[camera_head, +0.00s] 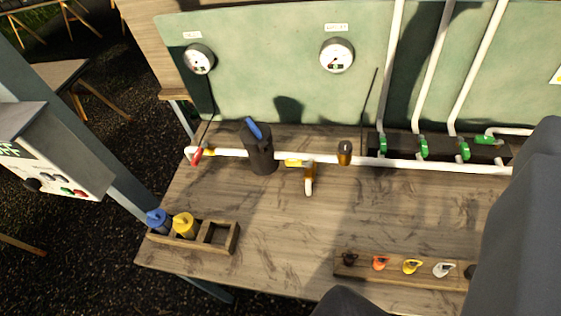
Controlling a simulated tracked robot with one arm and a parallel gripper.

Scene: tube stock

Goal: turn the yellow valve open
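A yellow valve (309,172) sits on a short branch off the white pipe (230,153) that crosses the wooden table. Its short yellow handle (293,162) seems to point left, roughly along the pipe. The branch ends in a white stub toward the near side. Large dark grey parts of mine fill the right edge and show at the bottom centre. They are well apart from the valve and do not touch it. I cannot make out the fingertips or whether they hold anything.
A black fitting with a blue handle (258,148) stands left of the valve, and a brown-black fitting (345,152) right of it. Several green-handled valves (423,147) are farther right. A crate (225,246) and a hook rack (395,276) lie nearer. Table between them is clear.

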